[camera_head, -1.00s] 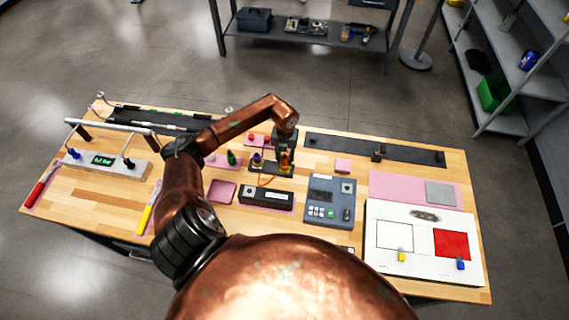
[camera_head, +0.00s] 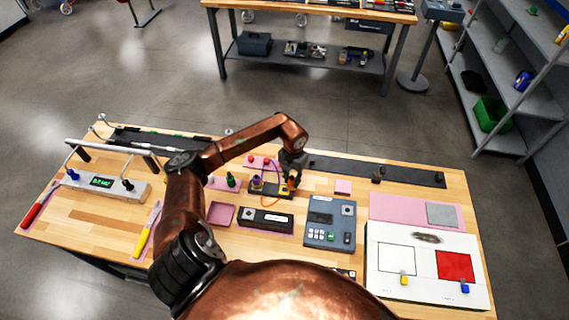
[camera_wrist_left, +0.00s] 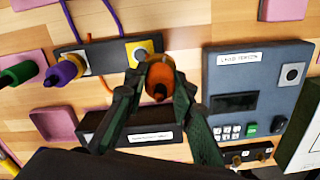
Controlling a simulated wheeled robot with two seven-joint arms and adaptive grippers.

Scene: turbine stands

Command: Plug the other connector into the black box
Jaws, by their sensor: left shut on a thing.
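My left gripper (camera_wrist_left: 160,88) is shut on an orange connector (camera_wrist_left: 160,76), which also shows in the head view (camera_head: 293,184). It is above the table, close to the yellow plate (camera_wrist_left: 142,50) at the right end of a low dark block (camera_wrist_left: 100,58). I cannot tell whether the connector touches the plate. A purple connector (camera_wrist_left: 64,70) stands at the block's left end. Purple and orange cables run by the block. A black box with a white label (camera_head: 264,221) lies nearer to me; the gripper fingers partly cover it in the wrist view. My right gripper is not in view.
A blue-grey keypad device (camera_head: 330,220) stands right of the black box. A green connector (camera_wrist_left: 20,74) is left of the purple one. A pink tray (camera_head: 221,214) lies left of the black box. A white panel (camera_head: 425,262) is at the right, a metering unit (camera_head: 105,184) at the left.

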